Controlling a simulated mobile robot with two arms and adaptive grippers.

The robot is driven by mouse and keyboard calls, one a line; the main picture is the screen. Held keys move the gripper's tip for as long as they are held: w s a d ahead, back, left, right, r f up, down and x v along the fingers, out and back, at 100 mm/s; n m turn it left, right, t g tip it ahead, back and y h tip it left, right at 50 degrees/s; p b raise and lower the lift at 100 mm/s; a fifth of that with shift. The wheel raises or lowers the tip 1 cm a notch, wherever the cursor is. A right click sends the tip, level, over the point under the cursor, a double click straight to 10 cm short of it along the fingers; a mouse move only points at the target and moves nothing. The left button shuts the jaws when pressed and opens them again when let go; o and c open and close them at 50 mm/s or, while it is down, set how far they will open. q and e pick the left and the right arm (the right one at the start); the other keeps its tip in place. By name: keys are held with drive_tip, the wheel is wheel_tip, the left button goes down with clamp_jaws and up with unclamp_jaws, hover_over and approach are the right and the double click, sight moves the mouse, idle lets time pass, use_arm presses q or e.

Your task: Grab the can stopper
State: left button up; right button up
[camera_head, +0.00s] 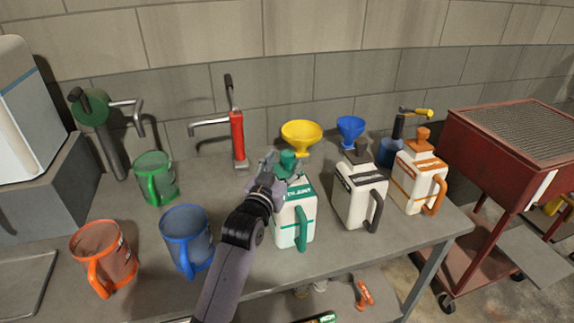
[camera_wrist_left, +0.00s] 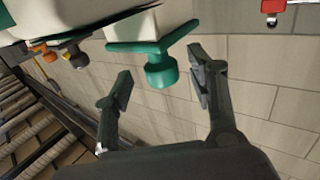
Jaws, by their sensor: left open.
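A white can with green trim (camera_head: 295,222) stands upright on the workbench, topped by a green stopper (camera_head: 288,157). My left gripper (camera_head: 278,168) is open at this stopper. In the left wrist view the stopper (camera_wrist_left: 161,68) lies between and just beyond the two fingertips (camera_wrist_left: 161,84), with a gap visible on both sides. In the head view the gripper partly hides the stopper and can top. To the right stand a white can with a dark grey stopper (camera_head: 357,153) and one with an orange stopper (camera_head: 423,137). My right gripper is not in view.
A yellow funnel (camera_head: 301,134) and a blue funnel (camera_head: 350,127) stand behind the cans. Green (camera_head: 155,180), blue (camera_head: 186,240) and orange (camera_head: 105,258) jugs are to the left. A red pump (camera_head: 238,140) stands at the back. A red cart (camera_head: 500,170) is right of the bench.

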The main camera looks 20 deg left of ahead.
sight(285, 163)
use_arm(q)
drive_tip(key=w, duration=0.3)
drive_tip(key=shift+w+f, duration=0.1)
drive_tip(key=shift+f, duration=0.05)
drive_tip(key=shift+c, duration=0.4)
clamp_jaws()
